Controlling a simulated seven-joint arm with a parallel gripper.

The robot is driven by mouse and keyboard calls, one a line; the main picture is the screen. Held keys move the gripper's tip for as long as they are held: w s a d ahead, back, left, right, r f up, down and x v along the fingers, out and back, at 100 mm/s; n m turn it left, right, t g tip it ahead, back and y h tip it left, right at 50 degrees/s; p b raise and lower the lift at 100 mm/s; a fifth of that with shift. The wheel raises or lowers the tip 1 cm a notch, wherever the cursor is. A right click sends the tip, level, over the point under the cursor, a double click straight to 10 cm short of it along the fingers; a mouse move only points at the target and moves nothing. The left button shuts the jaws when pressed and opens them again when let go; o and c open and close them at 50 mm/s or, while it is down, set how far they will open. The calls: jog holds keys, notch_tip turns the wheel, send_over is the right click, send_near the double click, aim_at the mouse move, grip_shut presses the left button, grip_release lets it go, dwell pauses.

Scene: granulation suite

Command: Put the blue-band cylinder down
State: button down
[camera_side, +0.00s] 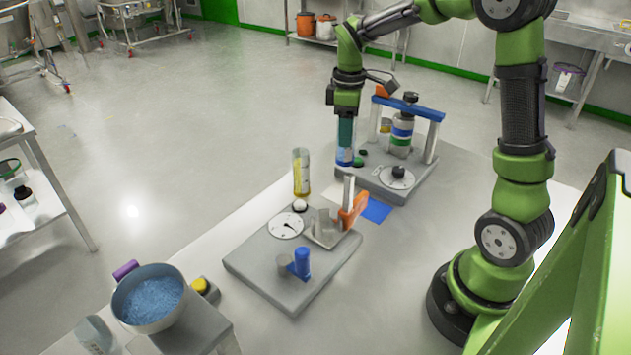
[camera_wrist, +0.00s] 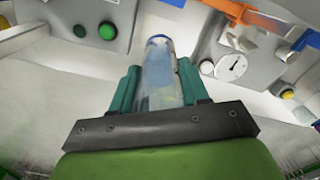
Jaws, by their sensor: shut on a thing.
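My gripper (camera_side: 345,143) points straight down, its teal fingers shut on the blue-band cylinder (camera_side: 343,157). In the side view the cylinder's clear lower end with blue shows below the fingers, upright, beside the left edge of the far grey station. I cannot tell whether its bottom touches a surface. In the wrist view the clear cylinder (camera_wrist: 159,72) sits between both fingers (camera_wrist: 160,88), with blue inside or on it. A similar clear cylinder with yellow (camera_side: 301,173) stands on the table to the left and nearer. A flat blue square (camera_side: 376,210) lies on the table, bare.
The far station (camera_side: 412,183) carries a blue-topped frame (camera_side: 409,107), a banded bottle (camera_side: 402,135), a dial and green buttons. The near station (camera_side: 285,263) has a dial, a metal block and an orange lever (camera_side: 354,209). A bowl of blue granules (camera_side: 150,300) stands front left.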

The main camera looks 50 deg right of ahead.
aim_at(342, 149)
jog(key=f, duration=0.4)
jog(key=w+f, duration=0.1)
jog(key=f, duration=0.1)
jog(key=shift+d, duration=0.2)
jog(key=shift+f, duration=2.1)
jog(key=shift+f, duration=0.15)
jog(key=c, duration=0.6)
grip_release()
jog(key=shift+f, duration=0.1)
jog(key=shift+o, duration=0.2)
